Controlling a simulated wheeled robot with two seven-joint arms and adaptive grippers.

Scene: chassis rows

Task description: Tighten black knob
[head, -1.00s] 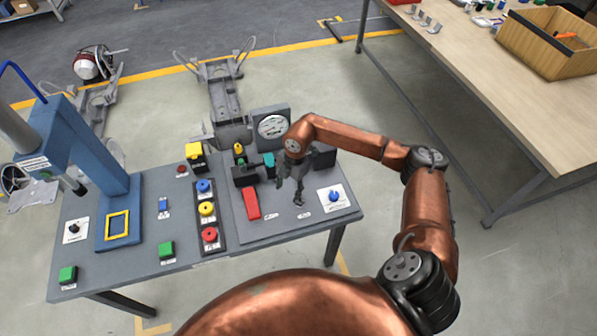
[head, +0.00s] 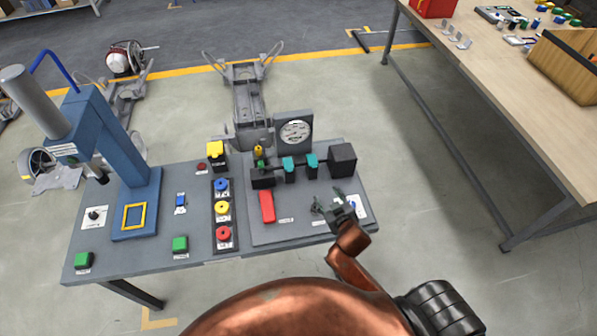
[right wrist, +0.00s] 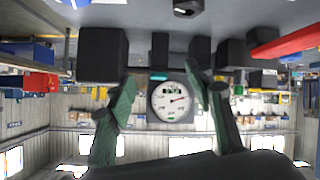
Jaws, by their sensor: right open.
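A small black knob (head: 317,207) stands on the grey panel at the right part of the bench, just above a small label. In the right wrist view, which is upside down, a black knob-like part (right wrist: 188,9) shows at the top edge. I cannot tell whether a finger touches the knob. My left gripper is not in view.
A red bar (head: 267,207) lies left of the knob. Behind stand teal clamps (head: 289,169), a black block (head: 343,160) and a dial gauge (head: 296,132). Red, yellow and blue buttons (head: 222,208) and a blue press (head: 110,140) are farther left. Another dark knob (head: 94,215) sits at far left.

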